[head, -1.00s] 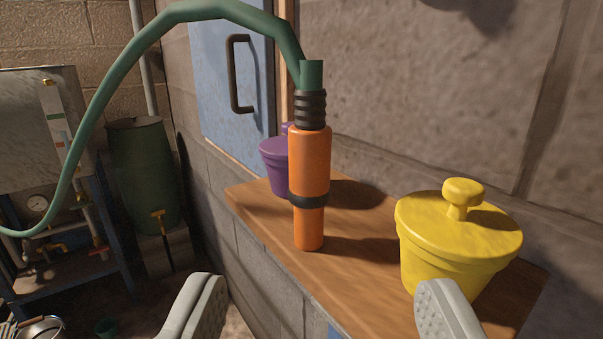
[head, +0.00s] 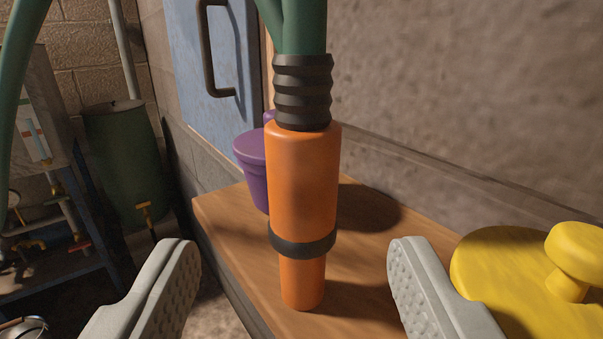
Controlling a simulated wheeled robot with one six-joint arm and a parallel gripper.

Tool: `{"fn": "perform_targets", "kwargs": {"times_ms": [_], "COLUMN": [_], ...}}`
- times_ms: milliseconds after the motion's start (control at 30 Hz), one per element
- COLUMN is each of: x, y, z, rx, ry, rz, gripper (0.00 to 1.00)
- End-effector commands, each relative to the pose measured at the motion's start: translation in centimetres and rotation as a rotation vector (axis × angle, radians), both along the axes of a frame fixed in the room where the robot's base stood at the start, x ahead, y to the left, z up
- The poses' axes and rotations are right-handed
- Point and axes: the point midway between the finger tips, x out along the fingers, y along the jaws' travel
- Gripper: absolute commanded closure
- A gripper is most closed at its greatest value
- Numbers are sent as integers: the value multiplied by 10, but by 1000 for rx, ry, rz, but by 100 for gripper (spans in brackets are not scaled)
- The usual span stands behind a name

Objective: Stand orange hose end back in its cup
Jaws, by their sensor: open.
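The orange hose end (head: 303,185) stands upright on the wooden shelf (head: 225,215), with a black band low on it and a ribbed black collar on top. A green hose (head: 304,25) rises from the collar. My gripper (head: 293,270) is open, one finger on each side of the hose end in the picture, with gaps on both sides. It is empty and appears nearer to the camera than the hose end. A purple lidded pot (head: 252,165) is partly hidden behind the hose end. A yellow lidded pot (head: 500,275) is at the right. I cannot tell which is the cup.
The yellow pot stands close beside my right finger. A stone wall (head: 450,110) runs behind the shelf. A blue door (head: 185,60) with a dark handle is at the back left. A green barrel (head: 125,165) with a tap stands on the left, beyond the shelf edge.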

Motion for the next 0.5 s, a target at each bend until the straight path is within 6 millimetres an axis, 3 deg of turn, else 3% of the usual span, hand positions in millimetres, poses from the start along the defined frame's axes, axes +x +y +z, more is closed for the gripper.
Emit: {"fn": "perform_targets", "kwargs": {"times_ms": [200, 500], "x": [26, 39], "y": [0, -1], "z": [0, 0], "rx": [0, -1], "ry": [0, 0], "rz": [0, 0], "gripper": [42, 42]}}
